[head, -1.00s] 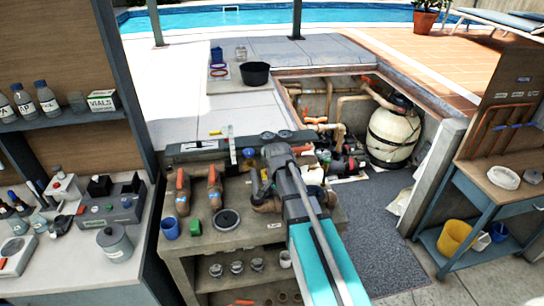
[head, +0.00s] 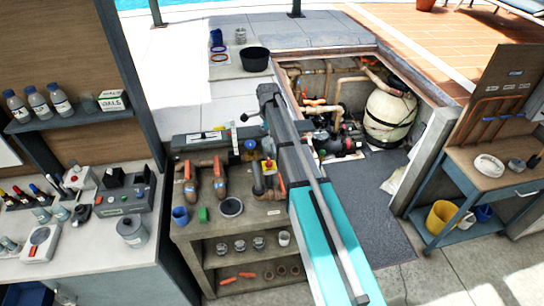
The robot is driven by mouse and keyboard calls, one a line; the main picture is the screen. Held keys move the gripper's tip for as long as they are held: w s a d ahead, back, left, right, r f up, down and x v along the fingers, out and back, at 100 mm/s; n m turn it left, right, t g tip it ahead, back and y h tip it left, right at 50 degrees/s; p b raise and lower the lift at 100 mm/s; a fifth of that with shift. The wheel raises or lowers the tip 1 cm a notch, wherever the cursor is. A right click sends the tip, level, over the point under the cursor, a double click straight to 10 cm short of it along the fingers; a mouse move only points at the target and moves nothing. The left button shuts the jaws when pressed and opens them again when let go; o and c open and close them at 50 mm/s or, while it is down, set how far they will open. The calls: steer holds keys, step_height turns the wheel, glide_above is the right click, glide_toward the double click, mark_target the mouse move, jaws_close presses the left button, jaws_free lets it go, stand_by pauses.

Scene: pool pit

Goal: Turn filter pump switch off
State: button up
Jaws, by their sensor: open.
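I cannot make out for certain which item is the filter pump switch. A small yellow box with a red top (head: 268,166) stands on the pipework bench, just left of my arm. The pump equipment (head: 345,146), dark with red parts, sits in the sunken pit right of my arm. My gripper (head: 256,103) is at the far end of my arm, raised over the back of the bench, and looks empty. Its fingers are small and hard to make out. My arm hides part of the bench and of the pit's left side.
The bench (head: 205,236) carries orange-handled pipes (head: 190,183), a blue cup (head: 180,216) and a green block (head: 203,214). A large cream filter tank (head: 389,118) stands in the pit. A black tub (head: 255,60) sits on the paving. The grey mat (head: 370,205) is clear.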

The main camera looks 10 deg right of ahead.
mark_target(269, 160)
steer(key=shift+f, duration=0.2)
stand_by(0.3)
step_height(269, 160, down, 13)
steer(key=b, duration=1.4)
steer(key=shift+f, duration=0.2)
